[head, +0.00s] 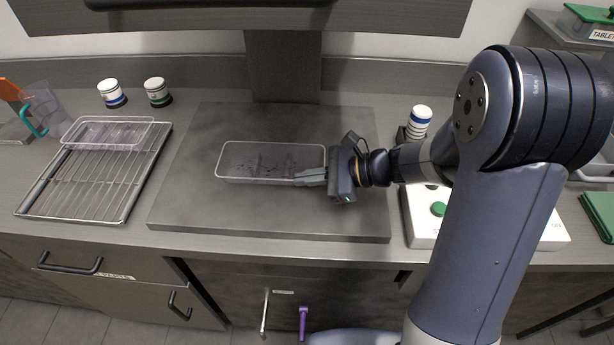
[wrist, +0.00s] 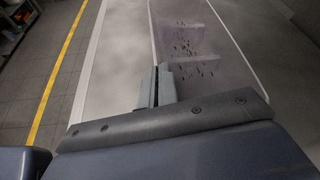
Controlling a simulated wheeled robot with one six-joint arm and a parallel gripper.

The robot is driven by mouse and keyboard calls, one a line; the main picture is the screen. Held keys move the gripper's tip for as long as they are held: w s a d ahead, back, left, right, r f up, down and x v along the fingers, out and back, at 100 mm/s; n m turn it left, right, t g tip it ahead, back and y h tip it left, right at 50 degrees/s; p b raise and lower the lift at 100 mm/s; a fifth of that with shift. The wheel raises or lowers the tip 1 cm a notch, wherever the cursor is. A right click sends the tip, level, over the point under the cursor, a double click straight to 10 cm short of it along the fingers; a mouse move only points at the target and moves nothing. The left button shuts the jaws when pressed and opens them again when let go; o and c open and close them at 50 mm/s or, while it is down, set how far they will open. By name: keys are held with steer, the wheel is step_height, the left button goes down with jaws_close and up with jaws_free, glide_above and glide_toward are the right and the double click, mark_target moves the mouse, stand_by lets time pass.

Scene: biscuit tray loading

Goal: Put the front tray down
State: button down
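A clear shallow tray (head: 250,181) with dark specks in it is over the middle of the grey board (head: 200,215) in the head view. I cannot tell whether it rests on the board or hangs just above it. My gripper (head: 309,177) is at its front right corner, with the fingers closed at the rim. In the wrist view my gripper (wrist: 156,86) has its fingers nearly together at the edge of the tray (wrist: 200,45). The fingertips' exact contact is hard to see. A second clear tray (head: 108,146) sits on the wire rack at the left.
The wire rack (head: 75,203) lies left of the board, its front part bare. Two small jars (head: 112,93) (head: 157,91) stand behind. A striped jar (head: 419,121) and a white box with a green button (head: 438,209) are at the right. The board's front is clear.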

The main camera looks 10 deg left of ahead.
steer(key=shift+f, duration=0.2)
steer(key=c, duration=1.7)
jaws_free()
steer(key=shift+r, duration=0.15)
steer(key=shift+r, duration=0.15)
steer(key=v, duration=1.2)
steer(key=shift+w+b, duration=0.1)
steer(key=shift+b, duration=0.2)
